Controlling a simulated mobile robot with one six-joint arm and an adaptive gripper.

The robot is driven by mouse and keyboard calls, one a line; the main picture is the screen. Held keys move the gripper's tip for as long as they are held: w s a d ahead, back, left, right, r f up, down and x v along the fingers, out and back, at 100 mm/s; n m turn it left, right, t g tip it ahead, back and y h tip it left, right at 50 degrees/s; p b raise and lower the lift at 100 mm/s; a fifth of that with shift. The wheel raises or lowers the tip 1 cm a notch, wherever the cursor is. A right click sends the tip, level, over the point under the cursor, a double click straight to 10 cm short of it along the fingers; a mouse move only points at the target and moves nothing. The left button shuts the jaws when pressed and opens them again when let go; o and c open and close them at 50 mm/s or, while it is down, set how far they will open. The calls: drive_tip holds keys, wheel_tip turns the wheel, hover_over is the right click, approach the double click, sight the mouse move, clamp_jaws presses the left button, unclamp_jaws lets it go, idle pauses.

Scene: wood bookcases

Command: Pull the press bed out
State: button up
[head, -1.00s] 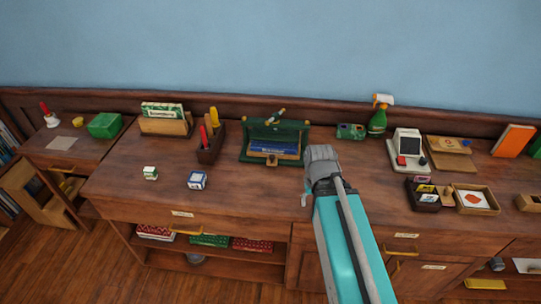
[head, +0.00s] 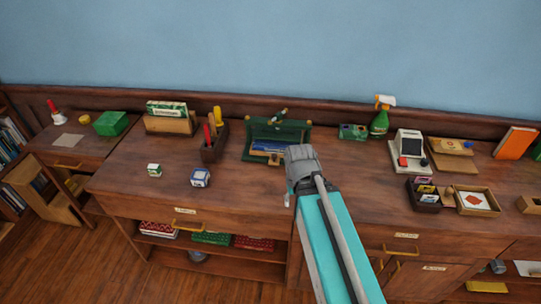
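The press is a green frame (head: 262,129) standing at the back middle of the wooden counter, with a handle on top. A blue book (head: 266,146) lies inside it on the low wooden press bed (head: 258,158). The right part of the bed is hidden behind my arm's end. My gripper (head: 289,198) is in front and to the right of the press, at the end of my teal arm, pointing down. Its fingers are small and mostly hidden by the grey wrist, so I cannot tell whether it is open or shut.
A dark tool caddy (head: 214,149) stands left of the press. A small blue-and-white box (head: 200,178) and a green-and-white one (head: 155,170) sit on the front left counter. A spray bottle (head: 380,121) and card reader (head: 408,150) stand to the right. The counter front has clear room.

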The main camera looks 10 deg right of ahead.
drive_tip(key=shift+a, duration=0.3)
drive_tip(key=shift+o, duration=0.9)
drive_tip(key=shift+w, duration=0.15)
wheel_tip(320, 180, up, 7)
drive_tip(key=n+p, duration=0.6)
drive_tip(key=p, duration=0.1)
hover_over(274, 155)
drive_tip(key=shift+r, duration=0.15)
wheel_tip(274, 155, down, 14)
drive_tip(key=b, duration=1.3)
drive_tip(key=shift+r, duration=0.1)
clamp_jaws()
